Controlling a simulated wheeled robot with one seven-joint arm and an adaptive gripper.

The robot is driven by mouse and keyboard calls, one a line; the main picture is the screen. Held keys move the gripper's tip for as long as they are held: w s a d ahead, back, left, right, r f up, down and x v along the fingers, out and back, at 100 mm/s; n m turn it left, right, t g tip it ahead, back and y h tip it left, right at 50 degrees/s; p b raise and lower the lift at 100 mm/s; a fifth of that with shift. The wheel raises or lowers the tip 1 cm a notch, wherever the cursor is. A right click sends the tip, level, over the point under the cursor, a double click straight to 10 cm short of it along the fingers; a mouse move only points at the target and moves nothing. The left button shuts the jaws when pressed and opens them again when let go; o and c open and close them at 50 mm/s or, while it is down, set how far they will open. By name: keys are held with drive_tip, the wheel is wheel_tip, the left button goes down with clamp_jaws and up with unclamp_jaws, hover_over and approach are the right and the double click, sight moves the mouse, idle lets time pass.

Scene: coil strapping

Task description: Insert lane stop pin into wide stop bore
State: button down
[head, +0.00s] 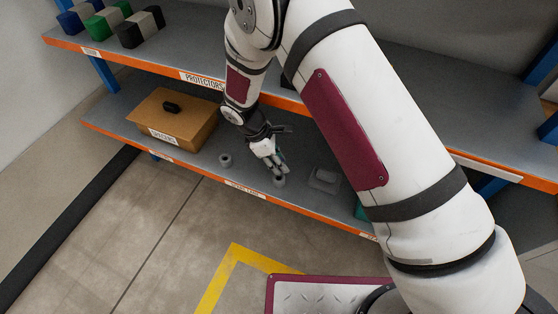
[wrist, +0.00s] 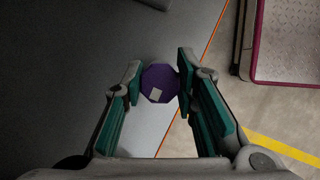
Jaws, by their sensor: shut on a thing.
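My gripper (head: 275,169) reaches down over the lower shelf and is shut on the lane stop pin. In the wrist view my gripper (wrist: 157,84) has its fingertips on both sides of the pin (wrist: 159,77), a purple eight-sided head with a small white patch. The rest of the pin is hidden below its head. In the head view the fingertips are right above or at a short grey round socket (head: 279,182). A second grey round socket (head: 225,160) stands to the left, with a dark opening. I cannot tell which is the wide bore, or whether the pin is inside one.
A brown box (head: 185,125) with a black knob stands on the lower shelf at left. A grey block (head: 325,180) is right of the gripper. The upper shelf (head: 165,55) with its orange edge is behind my arm. A teal item (head: 360,211) is partly hidden.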

drive_tip(key=shift+f, duration=0.1)
drive_tip(key=shift+f+b, duration=0.3)
drive_tip(key=shift+f, duration=0.1)
drive_tip(key=shift+f+b, duration=1.1)
drive_tip(key=shift+f, duration=0.7)
drive_tip(key=c, duration=1.2)
unclamp_jaws()
drive_tip(key=shift+r, duration=0.1)
drive_tip(key=v, duration=1.1)
drive_tip(key=shift+a+r, duration=0.25)
drive_tip(key=shift+r, duration=0.1)
